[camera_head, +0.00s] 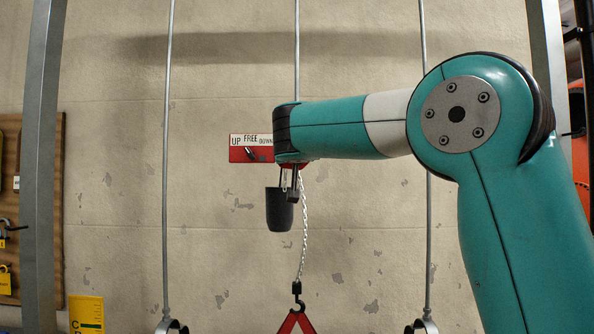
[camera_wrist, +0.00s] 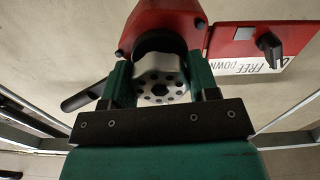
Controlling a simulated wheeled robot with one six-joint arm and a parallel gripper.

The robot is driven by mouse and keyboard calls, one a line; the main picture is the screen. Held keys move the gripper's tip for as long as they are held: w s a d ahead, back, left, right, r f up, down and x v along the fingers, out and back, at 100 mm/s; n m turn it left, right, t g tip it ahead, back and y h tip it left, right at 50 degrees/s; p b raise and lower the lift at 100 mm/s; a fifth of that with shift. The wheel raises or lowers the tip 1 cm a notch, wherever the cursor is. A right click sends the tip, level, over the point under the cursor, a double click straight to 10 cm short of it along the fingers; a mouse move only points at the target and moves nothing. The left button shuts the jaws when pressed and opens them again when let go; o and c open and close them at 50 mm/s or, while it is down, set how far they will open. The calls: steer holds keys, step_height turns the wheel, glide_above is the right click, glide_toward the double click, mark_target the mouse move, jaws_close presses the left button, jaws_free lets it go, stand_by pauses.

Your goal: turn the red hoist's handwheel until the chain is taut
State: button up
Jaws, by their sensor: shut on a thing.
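The red hoist (camera_wrist: 135,20) fills the top middle of the wrist view; in the head view my arm hides most of it. Its pale handwheel (camera_wrist: 160,82), with a ring of dark holes, sits between the two fingers of my gripper (camera_wrist: 158,70), which is shut on it. In the head view my gripper (camera_head: 291,184) is partly hidden under my wrist. The chain (camera_head: 304,225) hangs below the hoist in a slight curve, down to a black hook (camera_head: 297,289) above a red triangular piece (camera_head: 297,322).
A red selector plate (camera_head: 250,149) marked UP, FREE, DOWN is left of the hoist, its dark knob (camera_wrist: 269,47) near my gripper. A dark cup-shaped container (camera_head: 280,212) hangs below the hoist. Vertical rods (camera_head: 168,150) flank it. A tool board (camera_head: 50,200) is at the left.

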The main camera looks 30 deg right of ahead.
steer(key=m+b, duration=0.4)
steer(key=shift+f+m, duration=0.1)
steer(key=shift+m, duration=0.3)
stand_by(0.4)
steer(key=o, duration=0.9)
steer(key=shift+a, duration=0.1)
steer(key=shift+b+v, duration=2.35)
steer(key=shift+v, duration=6.35)
steer(key=shift+w, duration=0.1)
